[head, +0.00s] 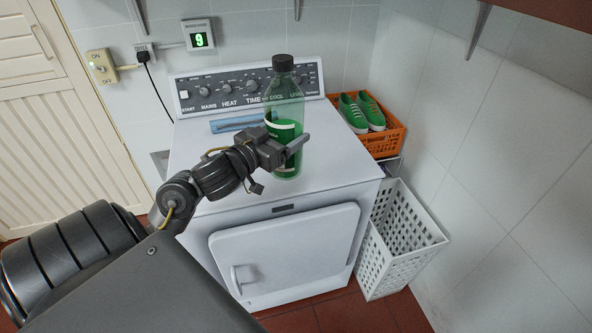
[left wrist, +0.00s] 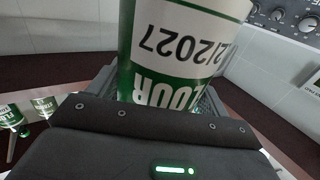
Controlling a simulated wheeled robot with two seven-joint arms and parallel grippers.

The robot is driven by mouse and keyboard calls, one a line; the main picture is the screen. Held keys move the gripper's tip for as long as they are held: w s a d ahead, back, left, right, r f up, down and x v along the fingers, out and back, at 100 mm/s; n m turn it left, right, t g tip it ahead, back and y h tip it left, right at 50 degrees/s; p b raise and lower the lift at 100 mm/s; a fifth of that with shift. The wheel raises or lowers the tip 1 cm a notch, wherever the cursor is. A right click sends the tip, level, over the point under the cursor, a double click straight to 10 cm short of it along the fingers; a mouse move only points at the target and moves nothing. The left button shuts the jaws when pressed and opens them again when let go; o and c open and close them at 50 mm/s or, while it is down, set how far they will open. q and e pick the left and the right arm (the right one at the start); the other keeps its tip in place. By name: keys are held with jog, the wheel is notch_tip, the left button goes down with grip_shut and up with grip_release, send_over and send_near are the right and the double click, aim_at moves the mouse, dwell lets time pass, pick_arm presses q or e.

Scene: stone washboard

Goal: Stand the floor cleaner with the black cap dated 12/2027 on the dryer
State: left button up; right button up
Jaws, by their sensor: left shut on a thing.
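A clear bottle of green liquid with a black cap (head: 284,62) and a white and green label stands upright in my left gripper (head: 297,148), over the top of the white dryer (head: 200,150). I cannot tell whether its base touches the dryer top. In the left wrist view the bottle's label (left wrist: 180,50) fills the middle, upside down, with "2/2027" readable and the first characters cut off. My left gripper is shut around the bottle. My right gripper is not in view.
A blue flat item (head: 236,123) lies on the dryer top near the control panel (head: 250,86). An orange crate (head: 385,142) with green shoes (head: 362,112) and a white basket (head: 400,245) stand to the right. Small green and white containers (left wrist: 12,116) show at left in the wrist view.

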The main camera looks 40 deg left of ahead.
pick_arm(q)
jog(key=shift+a, duration=0.1)
jog(key=w+b, duration=0.1)
jog(key=b, duration=0.1)
jog(key=w+a+f+b, duration=0.1)
jog(key=b, duration=0.3)
jog(key=shift+w+a+f+b, duration=0.3)
jog(key=shift+w+f+b, duration=0.05)
jog(key=shift+w+b, duration=0.05)
jog(key=w+a+f+b, duration=0.1)
jog(key=w+a+f, duration=0.4)
jog(key=w+f, duration=0.4)
jog(key=shift+w+f+b, duration=0.25)
jog(key=shift+f+b, duration=0.15)
jog(key=shift+f, duration=0.75)
jog(key=o, duration=1.3)
jog(key=shift+o, duration=1.2)
